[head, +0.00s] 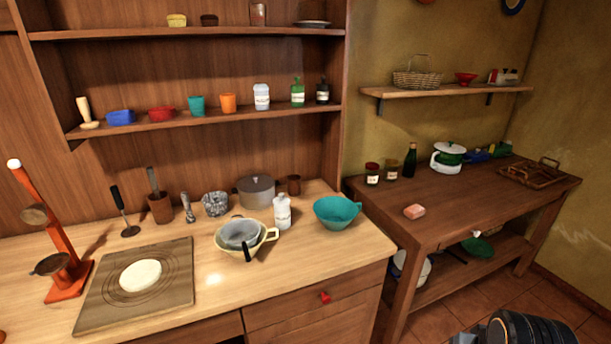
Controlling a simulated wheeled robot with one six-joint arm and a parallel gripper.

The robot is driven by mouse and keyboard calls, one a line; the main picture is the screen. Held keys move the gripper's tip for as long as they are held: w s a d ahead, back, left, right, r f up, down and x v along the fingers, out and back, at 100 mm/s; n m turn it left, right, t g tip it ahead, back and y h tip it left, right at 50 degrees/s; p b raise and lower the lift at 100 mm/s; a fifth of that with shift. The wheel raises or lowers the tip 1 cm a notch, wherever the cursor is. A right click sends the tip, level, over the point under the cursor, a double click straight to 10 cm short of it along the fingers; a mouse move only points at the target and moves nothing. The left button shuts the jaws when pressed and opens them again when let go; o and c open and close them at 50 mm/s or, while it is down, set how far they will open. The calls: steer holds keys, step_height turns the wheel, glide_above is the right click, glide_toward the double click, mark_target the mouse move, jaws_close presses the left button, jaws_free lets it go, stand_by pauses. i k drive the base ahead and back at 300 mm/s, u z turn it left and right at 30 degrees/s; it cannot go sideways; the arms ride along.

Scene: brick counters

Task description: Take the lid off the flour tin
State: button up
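I cannot pick out a vessel clearly marked as the flour tin. A grey lidded pot (256,192) stands at the back of the light wooden counter, its lid on. A white and green enamel vessel (446,161) with a side handle stands on the dark table at the right, and its top looks covered. A white labelled bottle (282,212) stands on the counter. Part of my arm shows at the bottom right edge, but my gripper's fingers are not in view.
The counter (210,292) also holds a board with white dough (140,275), nested bowls (243,238), a teal bowl (337,213) and an orange stand (66,282). Shelves above hold small cups and bottles. The dark table (480,203) has jars, soap (414,211) and a tray (531,173).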

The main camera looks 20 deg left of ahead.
mark_target(281, 200)
steer(key=i, duration=0.8)
steer(key=u, duration=2.3)
steer(key=i, duration=0.5)
steer(key=z, duration=0.05)
